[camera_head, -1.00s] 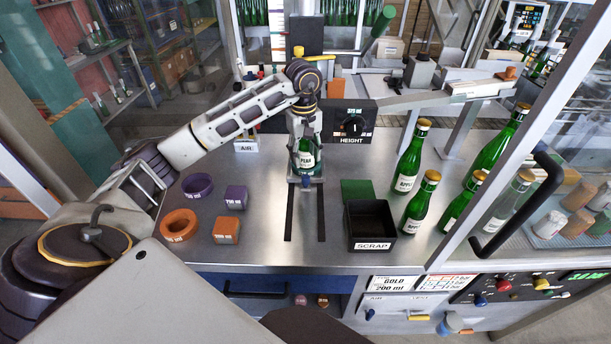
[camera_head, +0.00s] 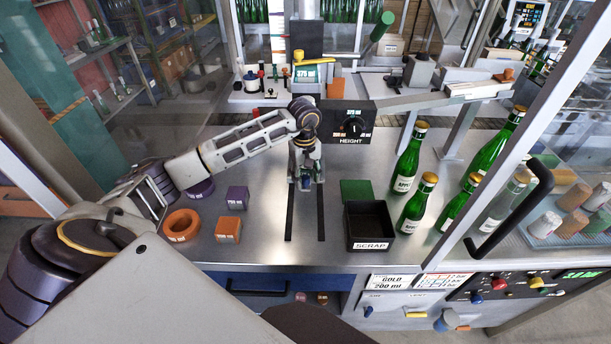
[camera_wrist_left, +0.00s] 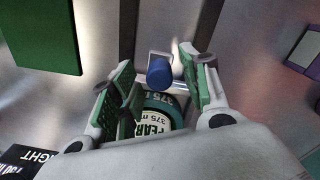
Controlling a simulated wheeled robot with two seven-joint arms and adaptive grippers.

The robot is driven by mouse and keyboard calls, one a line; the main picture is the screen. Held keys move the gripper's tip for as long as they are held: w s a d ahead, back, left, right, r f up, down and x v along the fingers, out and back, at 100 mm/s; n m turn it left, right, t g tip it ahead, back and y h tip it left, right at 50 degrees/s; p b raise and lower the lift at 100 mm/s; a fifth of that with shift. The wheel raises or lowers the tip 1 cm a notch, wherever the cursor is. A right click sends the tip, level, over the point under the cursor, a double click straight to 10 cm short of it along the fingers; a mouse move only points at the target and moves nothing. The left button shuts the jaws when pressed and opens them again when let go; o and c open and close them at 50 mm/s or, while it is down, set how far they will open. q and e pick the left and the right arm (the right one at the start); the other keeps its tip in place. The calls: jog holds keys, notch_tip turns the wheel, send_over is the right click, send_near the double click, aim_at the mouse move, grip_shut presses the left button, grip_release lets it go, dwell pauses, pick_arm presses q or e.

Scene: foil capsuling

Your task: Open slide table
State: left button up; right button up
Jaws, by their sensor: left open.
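The slide table's fitting (camera_wrist_left: 152,57) sits above two dark parallel slots (camera_head: 289,218) in the steel worktop. A blue knob (camera_wrist_left: 160,71) is on its front, in the left wrist view. My left gripper (camera_head: 306,184) is low over the far end of the slots. In the left wrist view it is open (camera_wrist_left: 158,66), with its green-padded fingers on either side of the knob. I cannot tell whether they touch it. In the head view the gripper mostly hides the fitting. My right gripper is out of view.
A black SCRAP bin (camera_head: 371,226) and a green pad (camera_head: 357,191) lie right of the slots. Several green bottles (camera_head: 407,165) stand further right. An orange ring (camera_head: 182,225) and small blocks (camera_head: 229,229) lie left. The worktop around the slots is clear.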

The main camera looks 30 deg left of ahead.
pick_arm(q)
jog(key=shift+f, duration=0.2)
jog(key=shift+c, duration=0.4)
grip_shut()
